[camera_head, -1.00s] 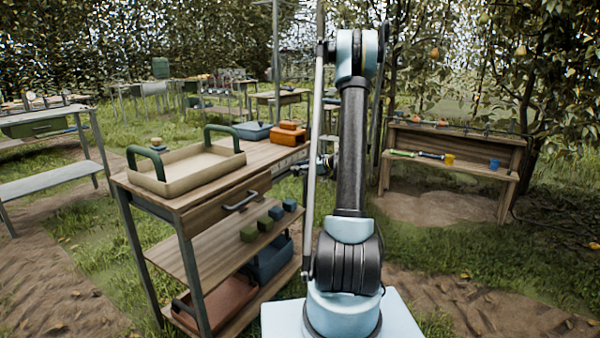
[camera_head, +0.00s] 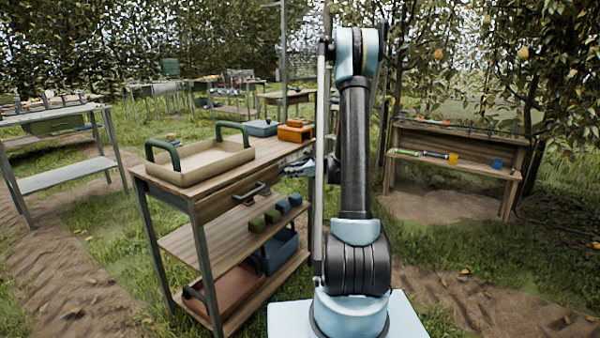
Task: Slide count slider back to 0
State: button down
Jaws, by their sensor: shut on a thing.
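The wooden workbench (camera_head: 285,150) stands left of my arm. My gripper (camera_head: 292,169) is small and partly hidden behind my own arm. It is at the right end of the bench's front edge, right of the drawer handle (camera_head: 249,193). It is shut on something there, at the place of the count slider. The slider's knob, its marks and its reading cannot be made out, as the gripper covers that stretch of the edge.
On the bench top are a beige tray (camera_head: 185,176) with green handles, an orange box (camera_head: 296,133) and a blue box (camera_head: 262,128). Small blocks (camera_head: 272,215) line the shelf below. A wooden bench (camera_head: 460,172) stands at the right.

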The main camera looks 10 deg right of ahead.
jog(key=shift+s+a, duration=0.2)
jog(key=shift+a, duration=0.05)
jog(key=c, duration=1.2)
grip_release()
jog(key=v, duration=1.2)
